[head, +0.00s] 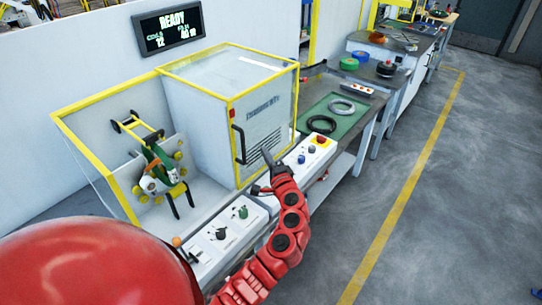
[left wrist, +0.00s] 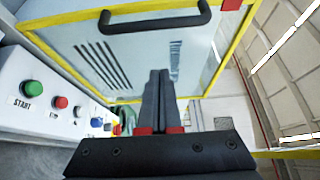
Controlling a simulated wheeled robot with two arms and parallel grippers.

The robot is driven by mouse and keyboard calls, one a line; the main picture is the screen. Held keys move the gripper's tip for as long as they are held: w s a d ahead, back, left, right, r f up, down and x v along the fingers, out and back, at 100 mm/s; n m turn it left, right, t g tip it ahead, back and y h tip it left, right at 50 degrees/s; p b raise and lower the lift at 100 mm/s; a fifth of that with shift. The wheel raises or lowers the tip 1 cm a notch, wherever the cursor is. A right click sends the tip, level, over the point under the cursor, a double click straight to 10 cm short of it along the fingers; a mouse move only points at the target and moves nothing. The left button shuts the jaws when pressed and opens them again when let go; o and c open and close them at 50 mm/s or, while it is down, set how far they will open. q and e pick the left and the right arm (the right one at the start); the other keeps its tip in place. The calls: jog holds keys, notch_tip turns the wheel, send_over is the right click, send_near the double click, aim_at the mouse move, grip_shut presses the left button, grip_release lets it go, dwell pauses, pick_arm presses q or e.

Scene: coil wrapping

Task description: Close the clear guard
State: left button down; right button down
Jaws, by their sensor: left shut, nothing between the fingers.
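The guard (head: 235,82) is a pale, yellow-edged box housing with slots and blurred lettering on its front. Its black handle (head: 238,145) is on the left edge of that front; in the left wrist view the handle (left wrist: 155,18) crosses the top, above the fingers. The bay left of the housing shows the winding mechanism (head: 160,165) uncovered from this angle. My left gripper (head: 268,157) is in front of the housing, right of and a little below the handle. Its fingers (left wrist: 158,100) are together and empty, apart from the handle. My right gripper is not in view.
Control panels (head: 230,232) with coloured buttons run along the front; the left wrist view shows a green START button (left wrist: 34,88). A green mat (head: 335,115) with coils lies on the bench to the right. A READY display (head: 168,28) is behind. The right floor is clear.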

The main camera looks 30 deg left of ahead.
pick_arm(q)
jog(key=a+p, duration=0.2)
jog(key=a, duration=0.1)
jog(key=a+p, duration=0.2)
jog(key=shift+s, duration=0.4)
jog(key=shift+f, duration=0.1)
